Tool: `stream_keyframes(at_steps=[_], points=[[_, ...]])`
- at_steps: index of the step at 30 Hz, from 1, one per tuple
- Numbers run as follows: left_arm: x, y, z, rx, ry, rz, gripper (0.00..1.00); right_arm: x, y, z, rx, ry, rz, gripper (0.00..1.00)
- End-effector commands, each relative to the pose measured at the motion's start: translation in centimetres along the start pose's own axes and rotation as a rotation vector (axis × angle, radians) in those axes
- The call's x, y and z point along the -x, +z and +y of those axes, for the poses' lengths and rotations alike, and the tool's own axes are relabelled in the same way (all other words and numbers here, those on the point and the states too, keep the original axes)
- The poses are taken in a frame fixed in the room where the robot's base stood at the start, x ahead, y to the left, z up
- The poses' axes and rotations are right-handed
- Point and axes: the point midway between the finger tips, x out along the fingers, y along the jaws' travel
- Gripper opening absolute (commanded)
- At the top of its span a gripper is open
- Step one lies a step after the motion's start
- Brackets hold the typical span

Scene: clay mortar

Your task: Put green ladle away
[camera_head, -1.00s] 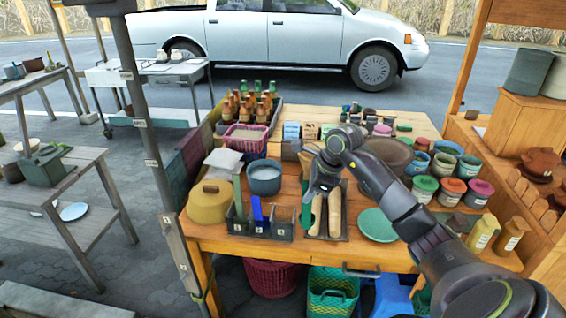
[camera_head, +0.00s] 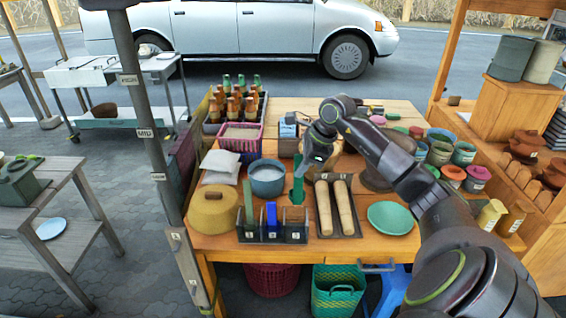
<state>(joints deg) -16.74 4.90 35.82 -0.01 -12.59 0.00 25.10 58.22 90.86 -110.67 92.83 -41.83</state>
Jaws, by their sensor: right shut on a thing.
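My right gripper (camera_head: 310,165) is shut on the green ladle (camera_head: 298,190). The ladle hangs below the jaws, roughly upright, above the right-hand part of a dark slotted rack (camera_head: 288,237). Its lower end is close to the rack's right slot; I cannot tell whether it is inside or behind it. A pale green utensil (camera_head: 249,203) stands in the rack's left slot and a blue one (camera_head: 271,214) in its middle part. My left gripper is not in view.
A tray with two wooden rollers (camera_head: 345,207) lies right of the rack, and a green plate (camera_head: 390,217) beyond it. Crowded jars (camera_head: 452,175) fill the right side.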

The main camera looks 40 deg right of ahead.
Motion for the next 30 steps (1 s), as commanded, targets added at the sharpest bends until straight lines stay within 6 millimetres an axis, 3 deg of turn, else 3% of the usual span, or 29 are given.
stream_keyframes(at_steps=[11, 24, 30], points=[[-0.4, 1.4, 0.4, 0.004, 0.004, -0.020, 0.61, -1.0, -0.5, 0.1, -0.001, 0.000, 0.002, 0.00], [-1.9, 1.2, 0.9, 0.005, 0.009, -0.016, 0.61, -4.8, -2.0, 0.8, -0.001, 0.000, 0.002, 0.00], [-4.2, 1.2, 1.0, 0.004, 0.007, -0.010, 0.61, -6.9, -2.9, 1.1, 0.000, -0.001, 0.001, 0.00]])
